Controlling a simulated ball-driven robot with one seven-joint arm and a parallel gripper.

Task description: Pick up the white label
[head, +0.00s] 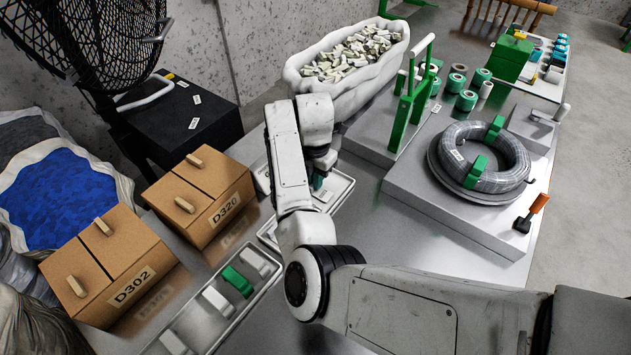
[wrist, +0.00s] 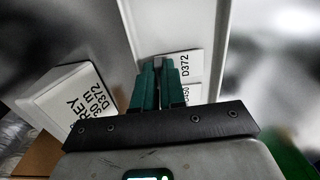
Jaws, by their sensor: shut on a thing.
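My gripper (wrist: 160,72) points down into a white tray (head: 343,186). Its green fingers are shut on a white label (wrist: 186,64) printed "D372". The label's left part lies at the fingertips and its right part shows beside them. In the head view my gripper (head: 318,180) is low over the tray, mostly hidden by my own arm, and the label cannot be told there. A second small white label (wrist: 194,98) with partly hidden print lies just below the first in the wrist view.
A white block (wrist: 75,103) marked "GREY 30 m D372" stands left of the fingers in the wrist view. Cardboard boxes D320 (head: 203,200) and D302 (head: 108,265) stand left of the tray. A coil of grey cable (head: 483,155) lies on a raised platform to the right.

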